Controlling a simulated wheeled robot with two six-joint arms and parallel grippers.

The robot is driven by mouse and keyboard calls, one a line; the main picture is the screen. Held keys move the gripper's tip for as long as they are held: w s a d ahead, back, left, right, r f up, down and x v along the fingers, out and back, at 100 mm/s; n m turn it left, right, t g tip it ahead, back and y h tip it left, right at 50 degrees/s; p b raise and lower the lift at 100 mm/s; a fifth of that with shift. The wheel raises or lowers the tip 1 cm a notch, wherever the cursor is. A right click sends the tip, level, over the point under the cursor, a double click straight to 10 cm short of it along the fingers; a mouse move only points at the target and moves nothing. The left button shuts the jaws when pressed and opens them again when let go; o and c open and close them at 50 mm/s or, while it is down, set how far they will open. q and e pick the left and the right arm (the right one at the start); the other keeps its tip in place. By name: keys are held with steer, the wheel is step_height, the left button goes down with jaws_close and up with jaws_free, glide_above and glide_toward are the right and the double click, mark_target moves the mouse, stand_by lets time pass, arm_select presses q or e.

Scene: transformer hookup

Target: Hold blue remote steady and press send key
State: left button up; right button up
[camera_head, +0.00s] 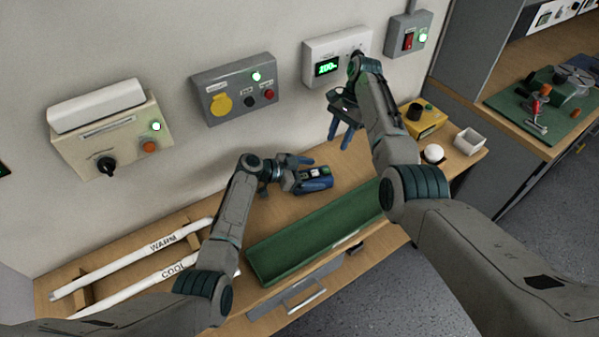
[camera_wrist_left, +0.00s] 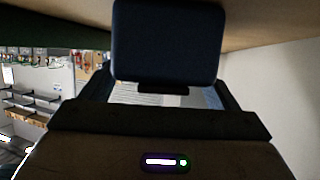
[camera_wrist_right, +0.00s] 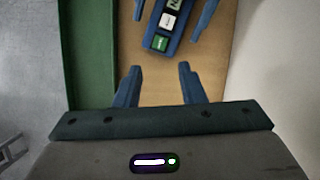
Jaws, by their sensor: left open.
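The blue remote (camera_head: 319,184) lies on the wooden bench between the fingers of my left gripper (camera_head: 308,173). The left fingers are open and stand on either side of it; gaps show in the right wrist view. In the left wrist view the dark blue end of the remote (camera_wrist_left: 167,40) fills the space ahead of the jaws. My right gripper (camera_head: 341,134) is open and empty, raised above and to the right of the remote. In the right wrist view the remote (camera_wrist_right: 165,26) shows a green key and a white key ahead of the open right fingers (camera_wrist_right: 158,84); its far end is cut off.
A green tray (camera_head: 262,274) lies in front of the remote. White WARM and COOL tubes (camera_head: 150,252) lie on the left. Grey and white wall boxes (camera_head: 236,89) line the wall behind. A yellow box (camera_head: 424,124) and white dome (camera_head: 433,153) stand right.

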arm_select(q)
steer(key=shift+d+f, duration=0.1)
steer(key=shift+d, duration=0.1)
steer(key=c, duration=1)
steer(key=shift+c, duration=0.8)
arm_select(e)
steer(key=shift+c, duration=0.7)
jaws_close()
